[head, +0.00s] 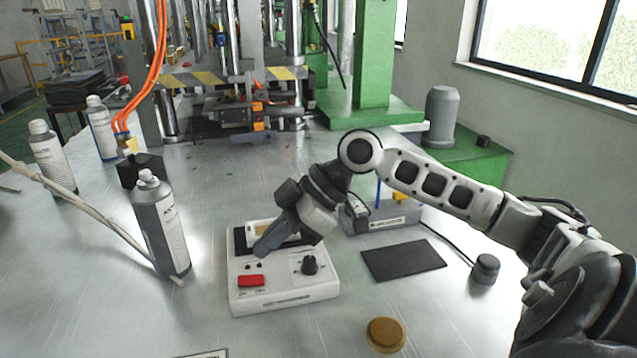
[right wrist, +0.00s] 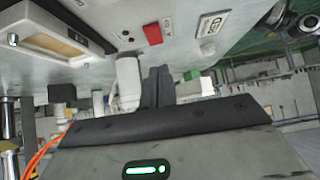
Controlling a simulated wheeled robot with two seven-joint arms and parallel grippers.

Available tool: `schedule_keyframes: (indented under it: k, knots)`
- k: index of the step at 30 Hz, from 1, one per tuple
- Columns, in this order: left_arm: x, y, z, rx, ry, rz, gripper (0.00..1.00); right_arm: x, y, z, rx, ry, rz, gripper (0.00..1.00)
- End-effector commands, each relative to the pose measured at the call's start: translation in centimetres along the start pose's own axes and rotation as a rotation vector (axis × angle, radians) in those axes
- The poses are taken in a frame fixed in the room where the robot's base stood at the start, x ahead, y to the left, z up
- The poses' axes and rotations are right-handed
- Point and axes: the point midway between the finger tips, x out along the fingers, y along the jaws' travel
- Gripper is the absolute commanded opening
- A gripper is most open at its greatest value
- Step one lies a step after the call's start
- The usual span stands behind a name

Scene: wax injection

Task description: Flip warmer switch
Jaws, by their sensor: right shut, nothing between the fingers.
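The warmer (head: 285,298) is a white box on the metal table, with a red switch (head: 251,281) at its front left and a black knob (head: 309,264) to the right. My right gripper (head: 262,250) is over the warmer, its fingers pointing down-left, a little behind the red switch. In the right wrist view the shut, empty fingers (right wrist: 157,85) point toward the warmer's top, and the red switch (right wrist: 152,33) shows just beyond their tips. I see a gap there; contact is not visible. My left gripper is not in view.
A spray can (head: 162,225) stands left of the warmer, with two more cans behind. A black mat (head: 403,261), a brown round piece (head: 386,334) and a small dark cylinder (head: 485,268) lie to the right. A press with orange hoses stands behind.

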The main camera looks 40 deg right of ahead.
Motion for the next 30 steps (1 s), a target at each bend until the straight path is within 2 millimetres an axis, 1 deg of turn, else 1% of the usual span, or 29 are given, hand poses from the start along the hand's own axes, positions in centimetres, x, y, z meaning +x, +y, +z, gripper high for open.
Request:
schedule_keyframes:
  k: [1, 2, 3, 9, 16, 21, 30]
  knots:
    - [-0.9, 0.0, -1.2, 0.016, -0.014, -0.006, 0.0, -1.4, 0.0, -1.5, 0.0, 0.0, -0.003, 0.0]
    - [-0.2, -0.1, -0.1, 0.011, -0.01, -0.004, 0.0, -1.5, 0.1, -0.2, 0.003, -0.006, 0.001, 0.0]
    - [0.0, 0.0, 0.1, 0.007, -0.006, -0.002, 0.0, -2.3, 0.1, 0.2, 0.003, -0.008, 0.002, 0.0]
    - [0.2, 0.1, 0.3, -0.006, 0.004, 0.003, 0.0, -5.9, 0.1, 0.6, 0.001, -0.003, -0.001, 0.0]
    - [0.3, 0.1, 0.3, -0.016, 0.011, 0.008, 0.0, -9.0, 0.1, 0.7, 0.0, 0.002, 0.0, 0.0]
    - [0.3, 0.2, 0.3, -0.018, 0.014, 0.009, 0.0, -10.2, 0.1, 0.9, 0.0, -0.001, -0.001, 0.0]
    - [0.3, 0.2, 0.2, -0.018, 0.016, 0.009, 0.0, -10.3, 0.0, 0.9, 0.0, -0.001, -0.002, 0.0]
